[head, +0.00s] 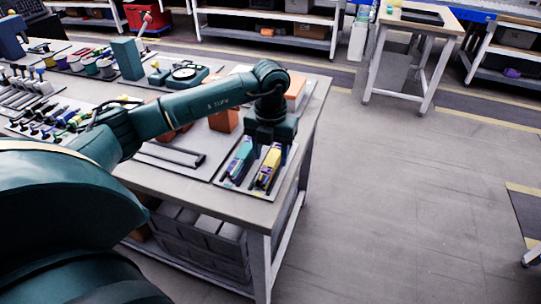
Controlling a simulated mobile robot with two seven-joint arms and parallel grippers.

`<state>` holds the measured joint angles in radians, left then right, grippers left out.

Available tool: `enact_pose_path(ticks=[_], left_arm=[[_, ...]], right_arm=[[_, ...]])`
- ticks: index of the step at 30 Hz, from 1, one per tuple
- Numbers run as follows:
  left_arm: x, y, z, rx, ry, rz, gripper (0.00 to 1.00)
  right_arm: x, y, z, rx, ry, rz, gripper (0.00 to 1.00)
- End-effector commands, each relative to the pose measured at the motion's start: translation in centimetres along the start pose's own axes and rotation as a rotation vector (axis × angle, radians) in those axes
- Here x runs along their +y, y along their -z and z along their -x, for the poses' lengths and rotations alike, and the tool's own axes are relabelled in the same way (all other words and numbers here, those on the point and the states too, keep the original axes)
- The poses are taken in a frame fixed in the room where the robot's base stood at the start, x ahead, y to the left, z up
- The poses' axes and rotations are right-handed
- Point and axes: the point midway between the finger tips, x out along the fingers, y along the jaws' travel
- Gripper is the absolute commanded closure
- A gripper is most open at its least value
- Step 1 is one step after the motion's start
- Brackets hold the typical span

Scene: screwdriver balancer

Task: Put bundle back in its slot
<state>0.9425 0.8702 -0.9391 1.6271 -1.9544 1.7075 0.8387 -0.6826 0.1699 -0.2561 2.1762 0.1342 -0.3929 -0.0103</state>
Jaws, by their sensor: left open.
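My left gripper (268,141) is over the table's right end, pointing down, and its jaws are open. Just below it a grey tray (229,184) lies near the table's right edge. A teal and blue bundle (238,163) lies in the tray's left part. A yellow and dark bundle (267,169) lies in its right part, its upper end close under the gripper. I cannot tell whether the fingers touch it, or which bundle the task means. The slot edges are too small to make out. My right gripper is not in view.
The table (180,183) also holds an orange-brown block (224,121) behind the tray, an orange box (295,90), a black bar (172,154) and several tools at the left. Grey bins (200,238) stand underneath. The floor to the right is clear up to another workbench (425,22).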

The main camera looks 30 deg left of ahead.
Motion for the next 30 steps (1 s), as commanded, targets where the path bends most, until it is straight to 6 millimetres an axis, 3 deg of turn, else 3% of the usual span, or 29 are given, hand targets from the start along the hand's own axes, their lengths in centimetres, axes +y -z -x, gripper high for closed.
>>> enact_pose_path(ticks=[9, 15, 21, 30], left_arm=[[0.0, -0.1, 7.4, -0.006, 0.001, 0.0, 0.5], [0.0, -0.1, 10.6, -0.004, 0.001, 0.0, 0.5], [0.0, 0.0, 11.8, -0.002, 0.0, 0.001, 0.5], [0.0, 0.0, 11.8, -0.001, -0.001, 0.001, 0.5]], right_arm=[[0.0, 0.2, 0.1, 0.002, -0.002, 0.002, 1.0], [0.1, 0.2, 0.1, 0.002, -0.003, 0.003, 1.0], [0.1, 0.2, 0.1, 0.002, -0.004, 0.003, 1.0], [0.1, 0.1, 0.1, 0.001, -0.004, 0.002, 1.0]])
